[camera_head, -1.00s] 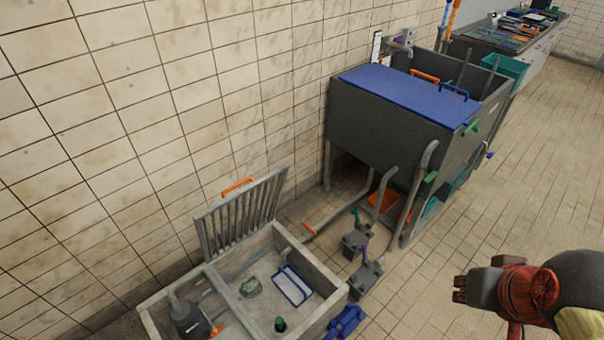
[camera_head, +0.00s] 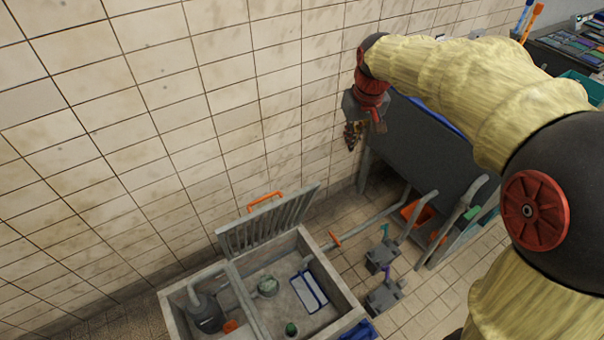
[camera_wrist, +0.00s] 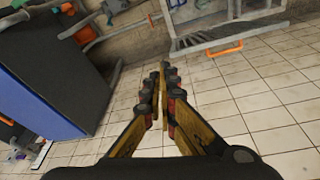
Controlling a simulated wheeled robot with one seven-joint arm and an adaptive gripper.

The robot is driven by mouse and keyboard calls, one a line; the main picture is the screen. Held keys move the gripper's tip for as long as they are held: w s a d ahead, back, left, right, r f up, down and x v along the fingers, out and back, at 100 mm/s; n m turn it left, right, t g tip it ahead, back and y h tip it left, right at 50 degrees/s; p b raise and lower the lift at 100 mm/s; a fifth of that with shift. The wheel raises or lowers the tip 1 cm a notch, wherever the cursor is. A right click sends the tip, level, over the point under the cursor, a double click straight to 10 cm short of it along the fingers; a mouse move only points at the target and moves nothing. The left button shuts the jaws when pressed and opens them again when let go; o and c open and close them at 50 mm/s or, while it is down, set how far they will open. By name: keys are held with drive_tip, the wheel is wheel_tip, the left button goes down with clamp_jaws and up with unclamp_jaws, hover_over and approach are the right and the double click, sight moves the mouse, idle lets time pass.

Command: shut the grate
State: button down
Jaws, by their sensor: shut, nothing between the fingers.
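The grate (camera_head: 268,221) is a grey barred panel with an orange handle (camera_head: 264,199) on its upper edge. In the head view it stands raised and tilted at the back of a concrete pit (camera_head: 345,290), near the tiled wall. In the wrist view the grate (camera_wrist: 222,32) is at the top, with its orange handle (camera_wrist: 225,47) below it. My gripper (camera_head: 352,140) is shut and empty, up in the air to the right of the grate and apart from it. Its fingers (camera_wrist: 162,75) also show closed together in the wrist view.
The pit holds a blue-rimmed tray (camera_head: 309,291) and a pump (camera_head: 205,312). Tiled wall rises behind.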

drive_tip(key=w+a+f+n+g+p, duration=0.15)
drive_tip(key=w+a+f+p, duration=0.25)
drive_tip(key=w+a+f, duration=0.5)
drive_tip(key=w+a+f+n+g+p, duration=0.1)
drive_tip(key=w+a+f+n+p, duration=0.15)
drive_tip(key=w+a+f, duration=0.65)
drive_tip(key=s+d+f, duration=0.2)
drive_tip(key=f, duration=0.5)
drive_tip(key=s+d+f, duration=0.1)
drive_tip(key=s+f, duration=0.2)
drive_tip(key=f, duration=0.4)
drive_tip(key=shift+d+m+b, duration=0.3)
drive_tip(key=shift+d, duration=0.05)
